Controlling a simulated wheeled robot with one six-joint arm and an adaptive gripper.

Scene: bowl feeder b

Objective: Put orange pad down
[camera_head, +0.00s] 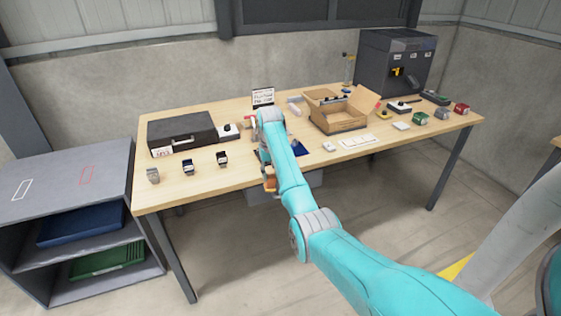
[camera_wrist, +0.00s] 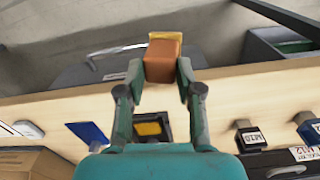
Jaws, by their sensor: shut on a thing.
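The orange pad (camera_wrist: 163,60) is a brownish-orange block between the fingertips of my gripper (camera_wrist: 161,78) in the wrist view. My gripper is shut on it. In the head view, the pad (camera_head: 270,183) shows beside my arm at the table's front edge. In the wrist view it overlaps the grey area past that edge. Its height above the table is hard to tell. A dark square frame with a yellow middle (camera_wrist: 152,126) lies on the table between my fingers.
On the wooden table (camera_head: 215,184) stand a black case (camera_head: 182,131), several watch-like items at left, an open cardboard box (camera_head: 341,120) and a dark machine (camera_head: 394,62). A blue flat piece (camera_wrist: 88,132) lies near the frame. A grey bin (camera_head: 305,181) sits below the table.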

